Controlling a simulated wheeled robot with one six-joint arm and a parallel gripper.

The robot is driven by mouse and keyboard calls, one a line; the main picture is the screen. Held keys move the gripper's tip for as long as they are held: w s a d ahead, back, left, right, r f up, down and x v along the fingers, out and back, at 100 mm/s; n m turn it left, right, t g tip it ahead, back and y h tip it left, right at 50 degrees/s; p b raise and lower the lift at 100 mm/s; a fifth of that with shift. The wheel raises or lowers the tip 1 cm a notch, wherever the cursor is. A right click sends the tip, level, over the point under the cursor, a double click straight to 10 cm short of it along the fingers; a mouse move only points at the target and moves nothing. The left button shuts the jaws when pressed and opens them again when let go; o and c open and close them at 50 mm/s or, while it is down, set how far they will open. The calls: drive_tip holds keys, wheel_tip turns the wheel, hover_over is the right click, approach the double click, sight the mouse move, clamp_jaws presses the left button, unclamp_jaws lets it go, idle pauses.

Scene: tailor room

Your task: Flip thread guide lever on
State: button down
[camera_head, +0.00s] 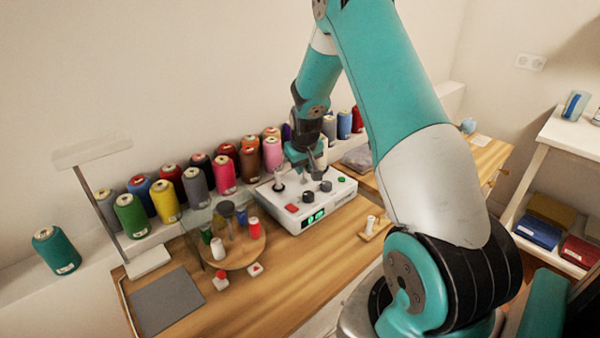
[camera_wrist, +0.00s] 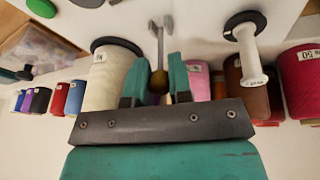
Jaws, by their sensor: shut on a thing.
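The thread guide lever (camera_wrist: 158,48) is a thin grey metal stem with a dark olive-brown knob at its end, seen in the wrist view. My gripper (camera_wrist: 158,80) has its two teal fingers shut on this knob, one on each side. In the head view my gripper (camera_head: 306,168) points down over the back of the white machine box (camera_head: 328,205). The box has dark knobs, a red button and a lit green display on it. The lever is too small and covered in the head view to tell its angle.
A thread spool on a black-disc holder (camera_wrist: 247,55) stands close beside the lever. Several coloured thread cones (camera_head: 163,201) line the wall shelf behind the machine. A round wooden stand with spools (camera_head: 240,257) is left of the box. A grey mat (camera_head: 166,303) lies front left.

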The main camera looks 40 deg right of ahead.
drive_tip(key=s+t+b, duration=0.1)
drive_tip(key=t+b, duration=0.1)
drive_tip(key=b, duration=0.2)
drive_tip(key=s+f+t+b, duration=0.1)
drive_tip(key=t+b, duration=0.1)
drive_tip(key=b, duration=0.2)
drive_tip(key=shift+s+m+t, duration=0.15)
drive_tip(key=shift+m+t, duration=0.15)
drive_tip(key=shift+t, duration=0.1)
drive_tip(key=b, duration=0.1)
drive_tip(key=t+b, duration=0.1)
drive_tip(key=b, duration=0.1)
drive_tip(key=shift+s+a+r+t+h, duration=0.1)
drive_tip(key=shift+s+r+t+h, duration=0.15)
drive_tip(key=shift+s+t+h, duration=0.05)
drive_tip(key=c, duration=1)
unclamp_jaws()
drive_tip(key=v, duration=1.7)
drive_tip(key=shift+s+r+p, duration=0.15)
drive_tip(key=shift+s+p, duration=0.05)
drive_tip(key=shift+p, duration=0.2)
